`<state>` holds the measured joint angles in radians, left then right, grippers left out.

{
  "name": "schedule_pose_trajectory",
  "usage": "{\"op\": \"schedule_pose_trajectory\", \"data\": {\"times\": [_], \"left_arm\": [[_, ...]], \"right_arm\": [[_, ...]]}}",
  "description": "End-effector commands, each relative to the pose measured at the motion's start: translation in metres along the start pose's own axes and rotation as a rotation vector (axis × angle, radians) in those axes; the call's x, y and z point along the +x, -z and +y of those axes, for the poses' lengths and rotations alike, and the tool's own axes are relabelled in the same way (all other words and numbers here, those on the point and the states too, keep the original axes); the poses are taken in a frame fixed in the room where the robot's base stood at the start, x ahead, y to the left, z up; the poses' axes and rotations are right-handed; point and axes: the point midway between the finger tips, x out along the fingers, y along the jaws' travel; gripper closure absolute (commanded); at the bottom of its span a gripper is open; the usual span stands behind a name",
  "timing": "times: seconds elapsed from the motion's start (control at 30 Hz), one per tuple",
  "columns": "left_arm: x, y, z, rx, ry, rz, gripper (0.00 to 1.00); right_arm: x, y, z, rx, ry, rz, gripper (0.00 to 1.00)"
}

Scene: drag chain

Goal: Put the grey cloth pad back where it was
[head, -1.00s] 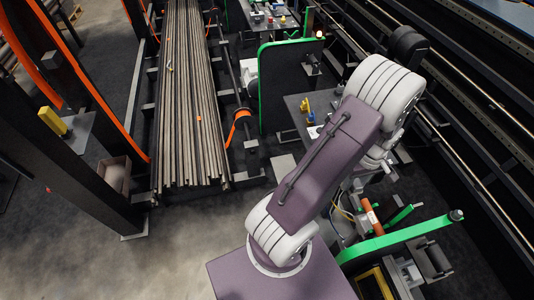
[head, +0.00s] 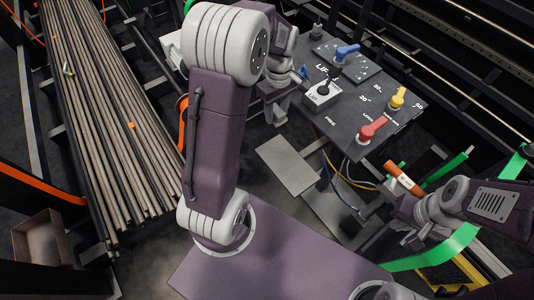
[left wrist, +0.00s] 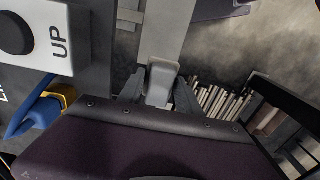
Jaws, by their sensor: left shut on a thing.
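My left gripper (left wrist: 160,88) is shut on a small light-grey pad (left wrist: 162,72), which shows between its dark fingers in the left wrist view. In the head view, my left gripper (head: 275,108) hangs to the left of the dark control panel, beside the white box marked UP. The pad's lower part is hard to make out there. My right gripper (head: 408,214) is at the right, beside an orange cylinder (head: 403,180). Its fingers are too small and dark to tell open from shut.
The dark control panel (head: 345,130) carries blue, yellow and red levers (head: 372,129). The white UP box (head: 323,95) stands close to my left gripper. A bare grey plate (head: 287,164) lies below. A bundle of long rods (head: 95,110) lies at left, near an empty bin (head: 42,240).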

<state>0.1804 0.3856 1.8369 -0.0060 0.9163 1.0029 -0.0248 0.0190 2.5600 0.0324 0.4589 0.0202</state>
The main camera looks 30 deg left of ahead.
Motion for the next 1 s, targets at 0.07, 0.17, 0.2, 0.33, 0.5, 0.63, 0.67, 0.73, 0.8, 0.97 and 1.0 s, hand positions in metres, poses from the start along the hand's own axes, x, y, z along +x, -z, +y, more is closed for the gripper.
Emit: {"op": "schedule_pose_trajectory", "data": {"times": [0.07, 0.17, 0.2, 0.33, 0.5, 0.63, 0.67, 0.73, 0.8, 0.97, 1.0], "left_arm": [[0.008, -0.001, 0.001, 0.002, 0.000, 0.001, 1.00], [0.007, -0.001, 0.001, 0.002, 0.000, 0.001, 1.00], [0.009, -0.001, 0.001, 0.002, 0.000, 0.000, 1.00], [0.036, -0.002, -0.001, 0.002, 0.006, -0.003, 1.00], [0.093, -0.002, -0.001, 0.002, 0.007, -0.004, 1.00], [0.128, -0.002, -0.001, 0.001, 0.005, -0.003, 1.00], [0.134, -0.002, -0.001, 0.001, 0.004, -0.002, 1.00], [0.143, -0.002, 0.000, 0.001, 0.003, -0.001, 1.00], [0.148, -0.001, 0.000, 0.001, 0.001, 0.000, 1.00], [0.157, -0.002, 0.000, 0.001, 0.002, -0.001, 1.00], [0.165, -0.002, -0.001, 0.001, 0.003, -0.001, 1.00]], "right_arm": [[0.009, -0.001, 0.000, 0.000, 0.000, 0.000, 1.00], [0.007, -0.001, 0.000, 0.000, 0.000, 0.000, 1.00], [0.007, -0.001, 0.000, 0.000, 0.000, 0.000, 1.00], [0.010, -0.001, 0.000, 0.000, 0.000, 0.000, 1.00], [0.014, -0.001, 0.000, 0.000, 0.000, 0.000, 1.00], [0.016, -0.002, 0.000, 0.000, 0.000, 0.000, 1.00], [0.016, -0.002, 0.000, 0.000, 0.000, 0.000, 1.00], [0.017, -0.002, 0.000, 0.000, 0.000, 0.000, 1.00], [0.017, -0.002, 0.000, 0.000, 0.000, 0.000, 1.00], [0.017, -0.002, 0.000, 0.000, 0.000, 0.000, 1.00], [0.018, -0.002, 0.000, 0.000, 0.000, 0.000, 1.00]]}}
